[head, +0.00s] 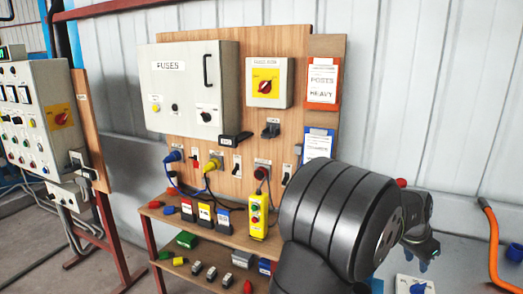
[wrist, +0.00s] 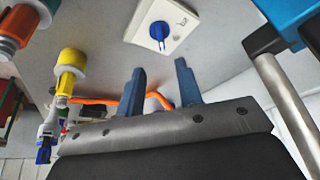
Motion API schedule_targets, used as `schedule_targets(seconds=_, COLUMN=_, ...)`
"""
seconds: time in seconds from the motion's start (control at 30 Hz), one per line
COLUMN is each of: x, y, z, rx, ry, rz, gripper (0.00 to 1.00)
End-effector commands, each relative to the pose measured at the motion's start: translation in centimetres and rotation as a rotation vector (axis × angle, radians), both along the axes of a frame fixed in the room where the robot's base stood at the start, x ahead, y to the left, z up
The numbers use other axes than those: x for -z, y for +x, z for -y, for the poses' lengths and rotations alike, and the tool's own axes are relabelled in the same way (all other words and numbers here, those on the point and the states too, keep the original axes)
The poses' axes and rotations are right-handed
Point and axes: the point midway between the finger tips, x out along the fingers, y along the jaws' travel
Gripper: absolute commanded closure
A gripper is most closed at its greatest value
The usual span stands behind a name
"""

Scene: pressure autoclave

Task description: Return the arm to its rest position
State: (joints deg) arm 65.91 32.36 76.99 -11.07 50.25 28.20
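My gripper (wrist: 160,66) shows in the wrist view as two blue fingers standing apart with nothing between them. Beyond the fingertips is a white plate with a blue knob (wrist: 158,32), and the fingers look apart from it. In the head view my dark arm covers the lower right, and the small blue fingertips (head: 422,265) show below the wrist at the right. The white plate with its blue knob (head: 416,288) lies just below them at the bottom edge. Much of the area behind my arm is hidden.
An orange hose (head: 493,250) rises at the right. A wooden panel holds a fuse box (head: 185,90), with a shelf (head: 215,228) of small devices below. A control cabinet (head: 38,115) stands left. The wrist view shows a yellow fitting (wrist: 70,65) and a metal post (wrist: 285,105).

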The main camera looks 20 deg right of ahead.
Motion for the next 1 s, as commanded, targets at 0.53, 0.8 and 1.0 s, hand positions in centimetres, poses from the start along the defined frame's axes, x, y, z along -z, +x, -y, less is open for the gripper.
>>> schedule_targets(seconds=0.53, x=-1.1, y=0.2, z=-0.1, rx=-0.164, ry=0.032, rz=-0.003, gripper=0.67)
schedule_targets(seconds=0.8, x=2.3, y=0.4, z=1.5, rx=-0.313, ry=0.044, rz=0.0, gripper=0.67)
schedule_targets(seconds=1.0, x=4.7, y=0.4, z=2.6, rx=-0.419, ry=0.043, rz=0.003, gripper=0.67)
